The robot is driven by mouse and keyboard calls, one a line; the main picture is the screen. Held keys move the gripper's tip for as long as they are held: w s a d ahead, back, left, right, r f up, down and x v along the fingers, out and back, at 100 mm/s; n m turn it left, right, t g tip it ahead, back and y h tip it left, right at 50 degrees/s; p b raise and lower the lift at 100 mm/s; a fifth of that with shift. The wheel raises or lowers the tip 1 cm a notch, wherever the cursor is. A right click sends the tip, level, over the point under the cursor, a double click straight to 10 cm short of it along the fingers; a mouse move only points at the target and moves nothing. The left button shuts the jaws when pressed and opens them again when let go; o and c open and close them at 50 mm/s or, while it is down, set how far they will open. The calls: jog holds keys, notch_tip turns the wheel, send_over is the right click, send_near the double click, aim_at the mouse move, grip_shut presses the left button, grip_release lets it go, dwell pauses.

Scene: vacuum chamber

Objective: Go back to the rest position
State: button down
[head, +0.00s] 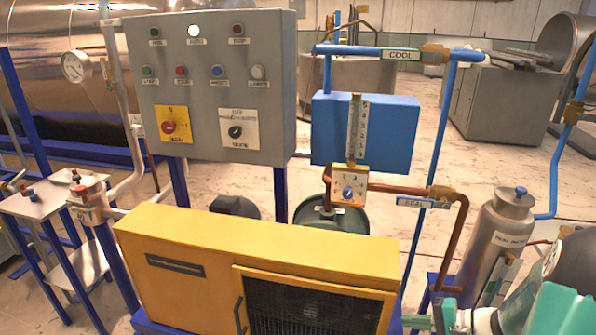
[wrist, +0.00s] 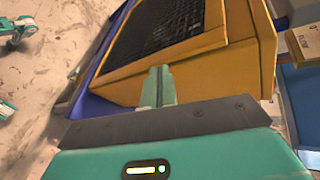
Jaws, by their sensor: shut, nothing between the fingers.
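My gripper (wrist: 157,86) shows in the wrist view with its two green fingers together and nothing between them. Its tips appear in front of the lower edge of the yellow cabinet (wrist: 215,62); I cannot tell whether they touch it. In the head view, teal parts of my arm show at the lower right, beside the right end of the yellow cabinet (head: 190,240).
A grey control panel (head: 215,100) stands behind the cabinet. A blue box (head: 385,125) and copper pipe (head: 390,188) are right of it. A metal cylinder (head: 495,235) stands close to my arm. A valve stand (head: 50,200) is at left.

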jog(key=s+a+r+n+h, duration=0.5)
jog(key=s+a+r, duration=0.2)
jog(key=r, duration=0.3)
jog(key=s+a+r+n+g+h, duration=0.1)
jog(key=s+a+r+n+h, duration=0.4)
jog(key=s+a+r, duration=0.3)
notch_tip(320, 180, up, 3)
jog(key=shift+s+a+r+h, duration=0.2)
jog(key=shift+s+a+h, duration=0.05)
jog(key=shift+s+h, duration=0.3)
jog(key=shift+d, duration=0.1)
